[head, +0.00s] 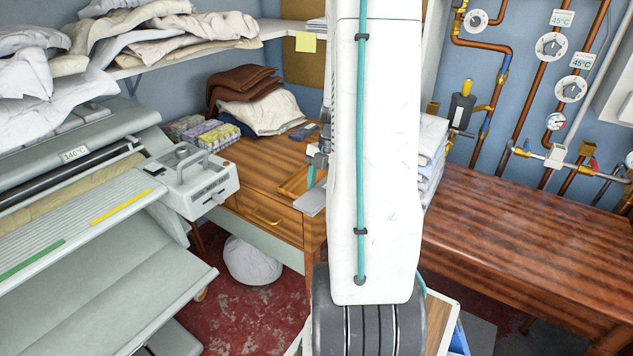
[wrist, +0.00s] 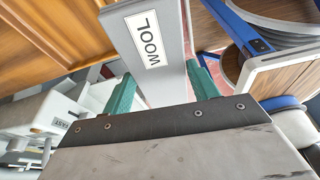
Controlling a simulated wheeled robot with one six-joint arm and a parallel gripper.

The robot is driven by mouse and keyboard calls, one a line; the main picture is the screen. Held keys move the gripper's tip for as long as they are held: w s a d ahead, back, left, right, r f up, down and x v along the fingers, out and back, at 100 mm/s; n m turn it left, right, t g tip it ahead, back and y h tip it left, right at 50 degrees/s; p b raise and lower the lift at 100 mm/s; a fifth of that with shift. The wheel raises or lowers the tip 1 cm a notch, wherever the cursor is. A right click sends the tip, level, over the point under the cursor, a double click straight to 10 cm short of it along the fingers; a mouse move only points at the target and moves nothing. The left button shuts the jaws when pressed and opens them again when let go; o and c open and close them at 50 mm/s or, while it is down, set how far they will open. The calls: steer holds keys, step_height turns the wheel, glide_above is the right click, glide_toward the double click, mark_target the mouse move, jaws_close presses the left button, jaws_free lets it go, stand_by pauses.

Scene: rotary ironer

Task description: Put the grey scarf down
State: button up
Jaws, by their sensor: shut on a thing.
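The grey scarf (wrist: 168,82) shows in the wrist view as a flat, stiff-looking grey piece with a white label reading WOOL. My gripper (wrist: 162,88) has its two green fingers on either side of it and is shut on it. In the head view, a small grey end of the scarf (head: 312,203) shows left of my white arm, in front of the wooden desk (head: 262,170). It appears held in the air near the desk's front right corner. My arm hides most of the gripper there.
The rotary ironer (head: 95,215) stands at left. The desk carries folded brown and cream cloths (head: 258,105) and several small boxes (head: 200,133). A bare wooden table (head: 510,245) is at right, with folded white linen (head: 432,150) near it. A white bundle (head: 250,262) lies on the floor.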

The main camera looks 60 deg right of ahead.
steer(key=shift+s+d+f+n, duration=0.15)
steer(key=shift+s+d+n, duration=0.15)
steer(key=shift+s, duration=0.4)
steer(key=shift+s+d+f, duration=0.1)
steer(key=shift+d, duration=0.15)
steer(key=w+d, duration=0.3)
steer(key=w, duration=0.1)
steer(key=w+d+f, duration=0.1)
steer(key=w+d, duration=0.2)
steer(key=w, duration=0.1)
steer(key=w+d, duration=0.3)
steer(key=w, duration=0.1)
steer(key=shift+d+f, duration=0.2)
steer(key=shift+f, duration=0.05)
steer(key=shift+w+d+f, duration=0.1)
steer(key=shift+w+f, duration=0.05)
steer(key=shift+f, duration=1.6)
steer(key=shift+f, duration=0.1)
steer(key=o, duration=1.1)
steer(key=shift+c, duration=0.2)
